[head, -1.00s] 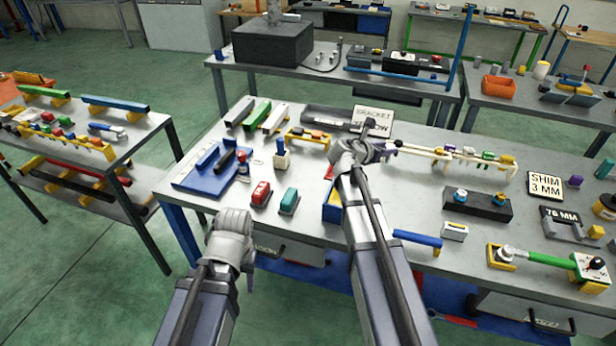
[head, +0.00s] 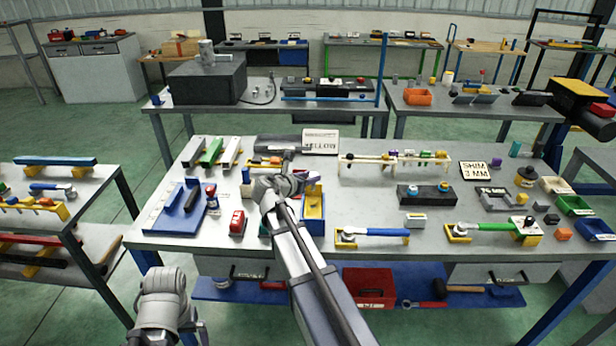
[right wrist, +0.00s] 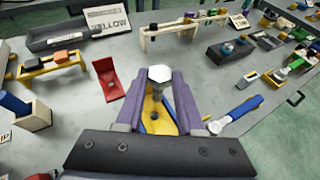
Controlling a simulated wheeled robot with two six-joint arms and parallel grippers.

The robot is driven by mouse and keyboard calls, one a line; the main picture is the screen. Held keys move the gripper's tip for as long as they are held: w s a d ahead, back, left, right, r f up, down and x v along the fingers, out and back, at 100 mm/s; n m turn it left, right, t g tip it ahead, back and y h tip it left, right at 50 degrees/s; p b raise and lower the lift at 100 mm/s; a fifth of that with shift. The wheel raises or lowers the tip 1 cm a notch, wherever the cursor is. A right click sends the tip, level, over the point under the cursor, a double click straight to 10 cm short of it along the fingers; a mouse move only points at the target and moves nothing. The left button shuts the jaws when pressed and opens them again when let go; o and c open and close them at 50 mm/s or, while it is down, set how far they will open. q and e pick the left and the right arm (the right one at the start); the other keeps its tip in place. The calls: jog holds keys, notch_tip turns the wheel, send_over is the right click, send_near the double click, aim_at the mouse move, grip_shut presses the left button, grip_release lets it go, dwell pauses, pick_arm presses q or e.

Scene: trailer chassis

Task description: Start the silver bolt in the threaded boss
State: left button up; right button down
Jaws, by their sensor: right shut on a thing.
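My right gripper (right wrist: 160,105) has its purple fingers shut on a silver bolt (right wrist: 158,76), hex head up. It also shows in the head view (head: 311,178), at the back end of a blue and yellow box (head: 313,208). In the right wrist view a yellow surface (right wrist: 152,103) with a dark round hole (right wrist: 154,116) shows between the fingers, below the bolt head. I cannot tell whether this is the threaded boss or whether the bolt tip touches it. My left gripper (head: 190,325) is low at the front left, off the table; its fingers are unclear.
A red angled bracket (right wrist: 114,82) stands left of the right gripper. A cream rack (head: 395,160) and a sign (head: 320,142) are behind. The table's front edge is close.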

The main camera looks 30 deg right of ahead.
jog(key=b, duration=0.7)
send_over(309, 211)
notch_tip(309, 211, down, 7)
jog(key=shift+d+r, duration=0.1)
jog(key=shift+r, duration=0.1)
jog(key=shift+f+b, duration=2.05)
jog(key=shift+f, duration=0.2)
dwell(0.6)
jog(key=shift+c, duration=2.2)
grip_release()
jog(key=shift+c, duration=0.4)
jog(key=shift+r, duration=0.2)
notch_tip(309, 211, up, 7)
jog(key=p, duration=0.7)
jog(key=shift+f, duration=0.1)
